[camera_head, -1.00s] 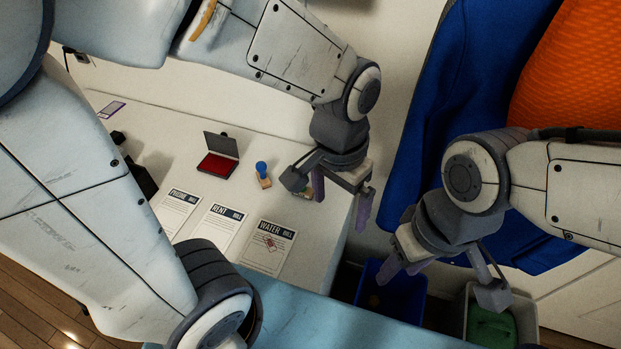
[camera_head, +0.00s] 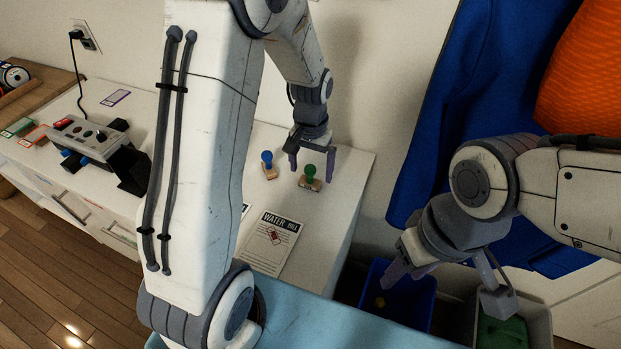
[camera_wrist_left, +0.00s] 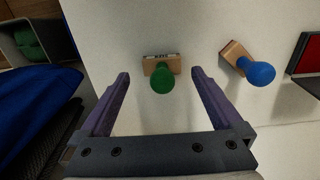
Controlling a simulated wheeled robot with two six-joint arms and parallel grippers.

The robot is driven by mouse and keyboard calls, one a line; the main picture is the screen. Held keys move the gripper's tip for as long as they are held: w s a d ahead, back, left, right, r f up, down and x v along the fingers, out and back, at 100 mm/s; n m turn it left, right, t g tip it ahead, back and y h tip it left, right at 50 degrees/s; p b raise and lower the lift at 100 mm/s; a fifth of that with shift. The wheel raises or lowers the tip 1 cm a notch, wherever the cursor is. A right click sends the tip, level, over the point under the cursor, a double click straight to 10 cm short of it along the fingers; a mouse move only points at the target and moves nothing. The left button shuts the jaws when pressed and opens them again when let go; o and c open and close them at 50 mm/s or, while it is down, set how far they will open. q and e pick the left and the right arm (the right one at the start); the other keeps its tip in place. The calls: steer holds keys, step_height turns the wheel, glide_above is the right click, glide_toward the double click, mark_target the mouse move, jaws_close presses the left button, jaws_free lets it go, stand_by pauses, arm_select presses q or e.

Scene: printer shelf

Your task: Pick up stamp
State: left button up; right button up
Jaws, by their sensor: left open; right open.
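A stamp with a green knob and wooden base (camera_head: 311,180) stands on the white table near its right end. In the left wrist view the green stamp (camera_wrist_left: 162,77) lies just beyond and between the tips of my open left gripper (camera_wrist_left: 160,75). In the head view my left gripper (camera_head: 311,164) is open and empty, right at the green stamp. A second stamp with a blue knob (camera_head: 267,163) stands just left of it; it also shows in the left wrist view (camera_wrist_left: 257,71). My right gripper (camera_head: 447,277) is open and empty, over the bins, away from the table.
A water bill (camera_head: 270,243) with a red mark lies on the table's front part. A red ink pad (camera_wrist_left: 308,55) is at the wrist view's right edge. A blue bin (camera_head: 396,301) and a grey bin (camera_head: 537,321) stand right of the table. My left arm hides much of the table.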

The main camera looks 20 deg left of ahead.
mark_target(310, 176)
arm_select(q)
step_height(310, 176, down, 4)
steer(key=shift+a+r, duration=0.15)
steer(key=shift+r, duration=0.05)
steer(key=c, duration=1.3)
steer(key=shift+c, duration=0.2)
steer(key=shift+w+r, duration=0.1)
